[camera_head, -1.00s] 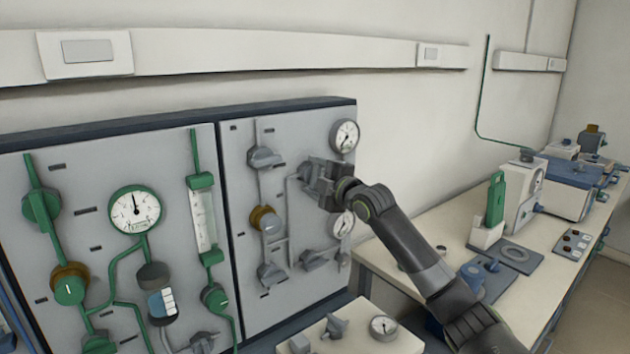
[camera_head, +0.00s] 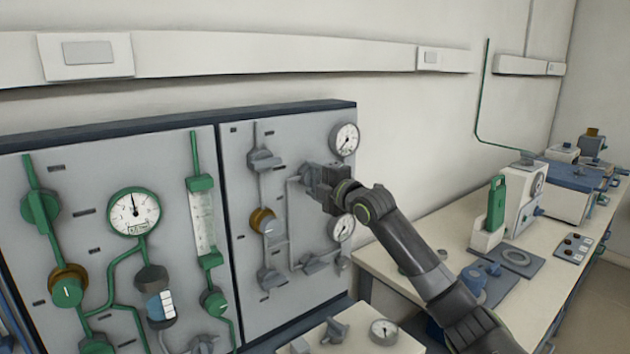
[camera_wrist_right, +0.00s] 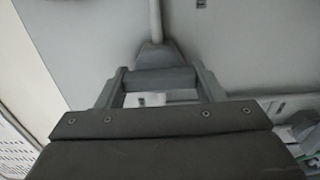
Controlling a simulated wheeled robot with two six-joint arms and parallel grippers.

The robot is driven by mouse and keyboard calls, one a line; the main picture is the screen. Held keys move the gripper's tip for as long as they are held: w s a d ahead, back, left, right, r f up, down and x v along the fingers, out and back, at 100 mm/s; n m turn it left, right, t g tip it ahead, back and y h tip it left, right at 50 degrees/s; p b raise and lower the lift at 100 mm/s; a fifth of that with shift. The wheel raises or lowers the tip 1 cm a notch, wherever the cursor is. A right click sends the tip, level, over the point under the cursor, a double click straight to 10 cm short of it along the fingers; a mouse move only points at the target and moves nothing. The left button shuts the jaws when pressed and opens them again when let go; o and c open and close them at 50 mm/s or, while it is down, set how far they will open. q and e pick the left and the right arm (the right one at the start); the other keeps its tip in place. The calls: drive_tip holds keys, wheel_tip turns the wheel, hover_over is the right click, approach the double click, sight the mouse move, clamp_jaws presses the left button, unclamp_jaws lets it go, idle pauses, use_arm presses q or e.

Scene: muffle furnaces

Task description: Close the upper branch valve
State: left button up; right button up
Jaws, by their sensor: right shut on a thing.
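The upper branch valve (camera_head: 305,171) is a grey valve on the right-hand grey panel, left of the round gauges. My right gripper (camera_head: 316,178) is at this valve and hides most of it in the head view. In the right wrist view, my right gripper (camera_wrist_right: 163,82) has a finger on each side of the valve's grey bar handle (camera_wrist_right: 160,78) and is shut on it. The handle lies crosswise in that view, below a grey pipe. My left gripper is not in view.
A lower grey valve (camera_head: 314,263) and a brass-ringed valve (camera_head: 263,221) are on the same panel. Gauges (camera_head: 344,139) sit close above and below my right wrist. A bench (camera_head: 405,265) with instruments stands at the right.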

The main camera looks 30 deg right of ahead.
drive_tip(key=o, duration=1)
drive_tip(key=shift+s+d, duration=0.1)
drive_tip(key=shift+s, duration=0.5)
drive_tip(key=shift+s+d+p, duration=0.2)
drive_tip(key=shift+s+p, duration=0.65)
drive_tip(key=shift+s, duration=1.85)
drive_tip(key=shift+s+d+p, duration=0.15)
drive_tip(key=shift+s+p, duration=0.7)
drive_tip(key=shift+s, duration=1.85)
drive_tip(key=shift+s+d+p, duration=0.2)
drive_tip(key=shift+s+p, duration=0.65)
drive_tip(key=shift+s, duration=1.85)
